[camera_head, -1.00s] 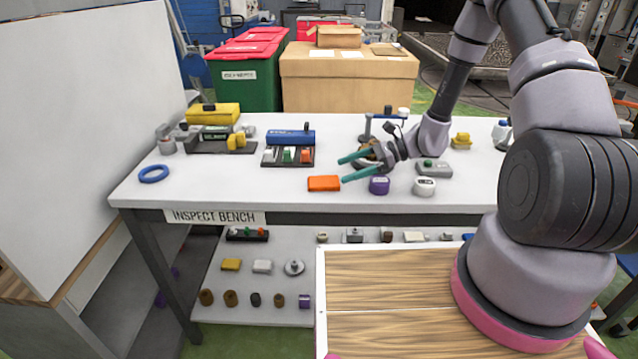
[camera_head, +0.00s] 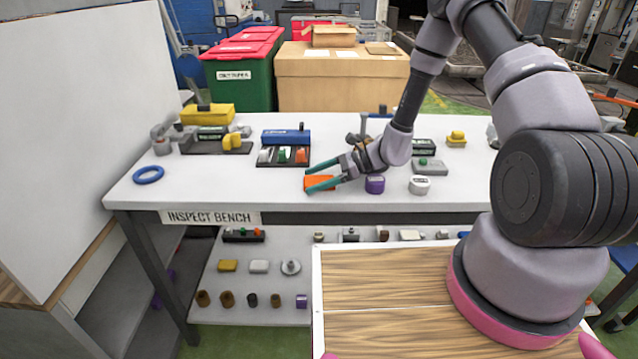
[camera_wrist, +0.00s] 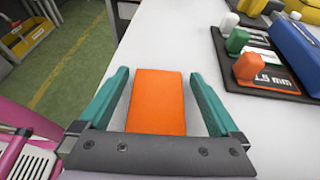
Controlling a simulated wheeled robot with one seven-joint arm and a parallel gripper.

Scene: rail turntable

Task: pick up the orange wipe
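The orange wipe (camera_head: 319,183) is a flat rectangular block lying on the white inspect bench (camera_head: 240,192) near its front edge. My gripper (camera_head: 307,180) is open, with its two teal fingers over and along the wipe. In the wrist view the orange wipe (camera_wrist: 157,98) lies between the spread fingers of my gripper (camera_wrist: 158,82), with a gap on each side. The wipe's near end is hidden behind the gripper's dark body.
A purple item (camera_head: 374,184) and a white round item (camera_head: 419,185) stand right of the wipe. Behind it is a dark tray (camera_head: 284,163) with coloured pegs and a blue block. A blue ring (camera_head: 148,174) lies at the left. The bench between ring and wipe is clear.

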